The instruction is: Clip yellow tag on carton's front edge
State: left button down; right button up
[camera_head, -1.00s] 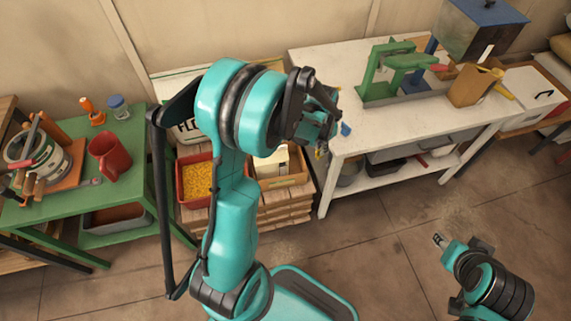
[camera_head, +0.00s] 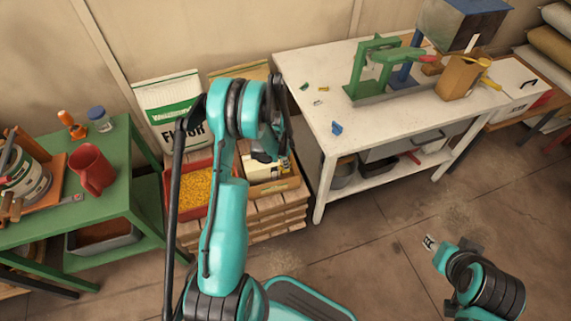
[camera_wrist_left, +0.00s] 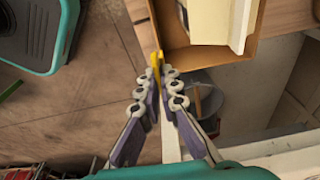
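My left gripper (camera_head: 283,150) hangs over the open brown carton (camera_head: 277,187), which sits on slatted wood beside the tray of yellow grain. In the left wrist view its fingertips (camera_wrist_left: 167,76) are close together on a narrow yellow tag (camera_wrist_left: 155,62). The tag's tip is by a corner of the carton (camera_wrist_left: 205,55); I cannot tell whether it touches the wall. In the head view the arm partly covers the tag and carton. A pale item lies in the carton. My right gripper (camera_head: 432,243) is low over the floor at the right, too small to read.
A red tray of yellow grain (camera_head: 196,188) and a flour sack (camera_head: 168,105) stand left of the carton. A white table (camera_head: 325,95) with a green press (camera_head: 378,65) is at the right. A green table (camera_head: 110,165) with a red jug (camera_head: 92,168) is at the left.

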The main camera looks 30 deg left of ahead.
pick_arm(q)
jog(key=shift+f+b, duration=1.45)
jog(key=shift+f, duration=1.15)
jog(key=shift+f, duration=1.4)
dwell(2.3)
jog(key=c, duration=1.6)
grip_release()
jog(key=shift+c, duration=0.2)
jog(key=o, duration=0.4)
